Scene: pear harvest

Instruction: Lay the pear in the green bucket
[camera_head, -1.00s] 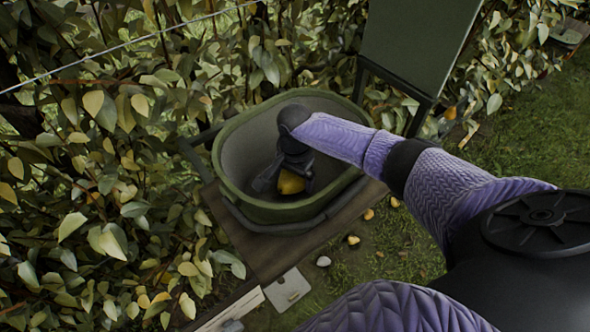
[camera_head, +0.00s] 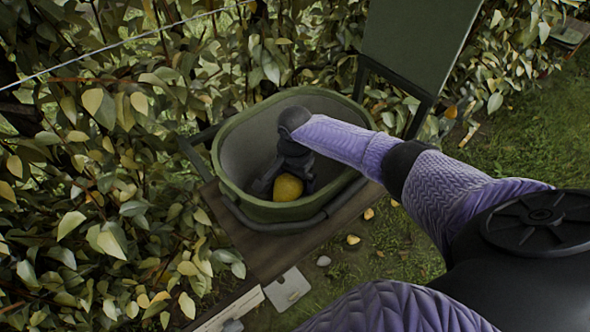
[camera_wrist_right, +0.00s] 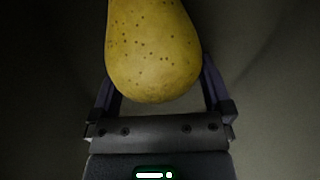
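The yellow pear (camera_head: 288,188) is low inside the green bucket (camera_head: 226,176), near its front wall. Whether it rests on the bucket floor is hard to see. My right gripper (camera_head: 285,185) reaches down into the bucket with its fingers spread open, one on each side of the pear. In the right wrist view the speckled pear (camera_wrist_right: 153,50) lies between the spread fingers and covers part of them. My left gripper is not in view.
The bucket stands on a brown board (camera_head: 262,256). A leafy hedge (camera_head: 90,190) is close on the left and behind. A dark green panel (camera_head: 415,45) on a frame stands behind right.

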